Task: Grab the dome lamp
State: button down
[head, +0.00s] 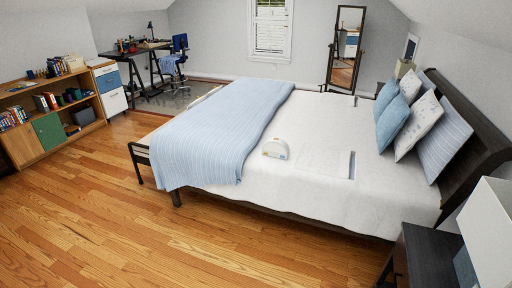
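A white dome-shaped object with a small yellowish patch, which looks like the dome lamp (275,148), sits on the white bedding of the bed (322,115). It lies close to the edge of the blue striped blanket (222,125) and left of a flat white folded item (325,163). Nothing covers it from this side. My gripper is not in the head view, so its distance from the lamp and its state are not shown.
A dark nightstand (425,258) with a white boxy lampshade (490,232) stands at the lower right. Pillows (392,125) lean on the dark headboard. A bookshelf (55,118) and desk (140,49) stand at left. The wood floor (190,245) in front is clear.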

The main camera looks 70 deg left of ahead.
aim_at(274, 148)
jog(key=u, duration=1.9)
jog(key=i+u, duration=0.25)
jog(key=i+j, duration=0.15)
jog(key=i, duration=0.45)
jog(key=i+j, duration=0.15)
jog(key=i, duration=0.45)
jog(key=i+j, duration=0.15)
jog(key=i, duration=0.45)
jog(key=i+j, duration=0.15)
jog(key=i, duration=0.45)
jog(key=i+j+z, duration=0.1)
jog(key=i, duration=0.45)
jog(key=i+j, duration=0.2)
jog(key=i, duration=0.4)
